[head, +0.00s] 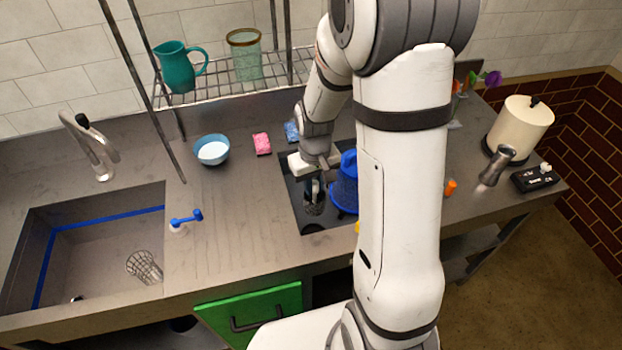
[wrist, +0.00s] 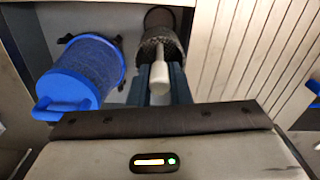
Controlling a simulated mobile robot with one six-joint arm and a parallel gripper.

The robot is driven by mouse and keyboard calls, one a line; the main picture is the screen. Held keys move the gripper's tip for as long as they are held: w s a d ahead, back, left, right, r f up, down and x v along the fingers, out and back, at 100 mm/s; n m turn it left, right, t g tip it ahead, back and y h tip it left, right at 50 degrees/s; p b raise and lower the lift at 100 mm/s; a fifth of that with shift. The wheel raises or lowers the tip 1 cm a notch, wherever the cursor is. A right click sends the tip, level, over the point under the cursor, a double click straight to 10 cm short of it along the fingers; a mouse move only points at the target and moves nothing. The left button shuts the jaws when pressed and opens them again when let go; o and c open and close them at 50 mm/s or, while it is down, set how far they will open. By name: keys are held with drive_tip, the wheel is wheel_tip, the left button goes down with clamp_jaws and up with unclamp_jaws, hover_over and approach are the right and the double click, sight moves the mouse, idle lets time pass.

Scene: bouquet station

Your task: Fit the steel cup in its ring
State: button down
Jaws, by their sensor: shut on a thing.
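My gripper (head: 313,186) points down over a dark recess (head: 291,190) in the counter.
A blue mesh-sided container (wrist: 82,75) stands close left of the cup in the wrist view, with dark tabs around it. A grey metal vessel (head: 496,166) leans by the paper roll (head: 520,125). The sink (head: 90,240) holds a wire basket (head: 145,267).

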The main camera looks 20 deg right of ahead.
drive_tip(key=shift+f+b, duration=3.4)
drive_tip(key=shift+f, duration=1.9)
drive_tip(key=shift+f+b, duration=0.8)
drive_tip(key=shift+f, duration=0.1)
drive_tip(key=shift+f, duration=0.15)
drive_tip(key=shift+f+b, duration=0.55)
drive_tip(key=shift+b, duration=0.15)
drive_tip(key=shift+f+b, duration=0.3)
drive_tip(key=shift+f+b, duration=0.35)
drive_tip(key=shift+f, duration=0.05)
drive_tip(key=c, duration=1.3)
unclamp_jaws()
drive_tip(key=shift+o, duration=0.2)
drive_tip(key=shift+r, duration=0.1)
